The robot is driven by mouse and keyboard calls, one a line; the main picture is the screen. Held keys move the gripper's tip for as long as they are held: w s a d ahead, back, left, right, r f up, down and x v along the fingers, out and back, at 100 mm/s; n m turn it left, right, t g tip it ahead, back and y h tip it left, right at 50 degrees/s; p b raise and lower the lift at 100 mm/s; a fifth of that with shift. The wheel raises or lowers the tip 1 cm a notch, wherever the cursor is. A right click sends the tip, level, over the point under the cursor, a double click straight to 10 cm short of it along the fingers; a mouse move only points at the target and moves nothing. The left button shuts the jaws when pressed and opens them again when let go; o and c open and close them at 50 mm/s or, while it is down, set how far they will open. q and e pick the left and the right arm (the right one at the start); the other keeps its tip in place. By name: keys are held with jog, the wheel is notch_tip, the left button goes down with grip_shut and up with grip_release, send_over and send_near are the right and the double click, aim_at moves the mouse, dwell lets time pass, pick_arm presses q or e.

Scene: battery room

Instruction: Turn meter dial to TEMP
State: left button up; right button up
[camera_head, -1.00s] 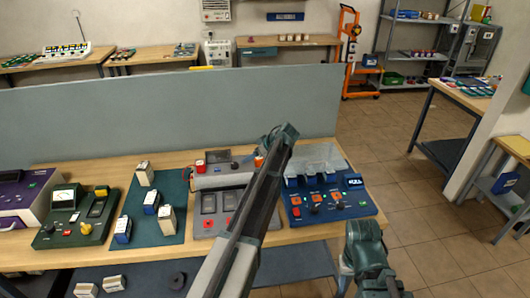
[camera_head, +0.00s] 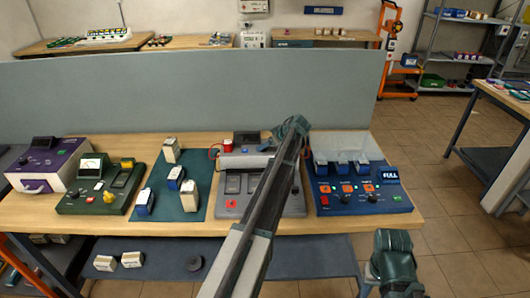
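A green meter box (camera_head: 88,200) stands at the left on the wooden bench, with a pale needle gauge (camera_head: 92,164). No TEMP mark is legible, and I cannot tell which knob is the dial. My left arm crosses the middle of the view, and its gripper end (camera_head: 290,132) is over the back of the bench, well right of the meter. My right gripper (camera_head: 396,262) is at the lower right, off the bench front. Neither gripper's fingers show clearly.
A purple box (camera_head: 48,165) stands left of the meter. A teal mat (camera_head: 205,206) with small battery blocks lies right of it. A grey tester (camera_head: 228,204), partly behind my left arm, and a blue charger (camera_head: 345,203) follow. A grey partition (camera_head: 200,92) closes the back.

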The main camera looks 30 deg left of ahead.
pick_arm(q)
jog(key=shift+b+x, duration=0.3)
jog(key=shift+x, duration=0.55)
jog(key=shift+r, duration=0.1)
grip_shut()
